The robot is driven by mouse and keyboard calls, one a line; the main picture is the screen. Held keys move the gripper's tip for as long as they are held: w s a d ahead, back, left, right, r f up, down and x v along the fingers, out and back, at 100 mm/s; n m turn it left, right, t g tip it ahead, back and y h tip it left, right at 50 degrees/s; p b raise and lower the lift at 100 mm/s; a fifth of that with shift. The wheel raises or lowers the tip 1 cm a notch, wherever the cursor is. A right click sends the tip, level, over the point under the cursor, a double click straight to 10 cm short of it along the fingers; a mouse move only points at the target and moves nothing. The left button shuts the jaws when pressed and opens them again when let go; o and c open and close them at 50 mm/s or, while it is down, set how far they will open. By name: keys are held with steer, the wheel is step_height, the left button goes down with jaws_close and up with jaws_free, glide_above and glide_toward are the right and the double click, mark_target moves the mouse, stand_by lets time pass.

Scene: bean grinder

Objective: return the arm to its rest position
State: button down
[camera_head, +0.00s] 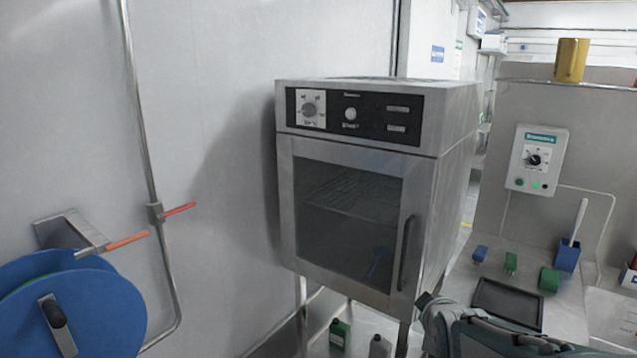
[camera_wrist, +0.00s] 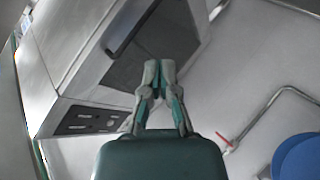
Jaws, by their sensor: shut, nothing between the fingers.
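My gripper (camera_wrist: 158,76) shows in the wrist view with its two fingertips together and nothing between them. It points toward the dark door window of a steel oven (camera_wrist: 62,65). In the head view my arm enters at the lower right, in front of the bench, and the gripper's fingers are not clear there. The oven (camera_head: 455,125) stands against the wall on legs, with its glass door (camera_head: 345,210) closed. I cannot tell from the wrist view how far the fingertips are from the oven.
A blue reel (camera_head: 95,305) and a pipe with orange and red handles are at the left. Bottles (camera_head: 340,335) stand below the oven.

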steer(key=s+a+m+g, duration=0.2)
steer(key=s+m+g, duration=0.1)
steer(key=s, duration=0.9)
steer(key=s+a+m+g+y, duration=0.1)
steer(key=s+a+m+g, duration=0.2)
steer(key=s, duration=0.9)
steer(key=shift+a+r+m, duration=0.2)
steer(key=shift+r+m, duration=0.1)
steer(key=shift+m, duration=0.9)
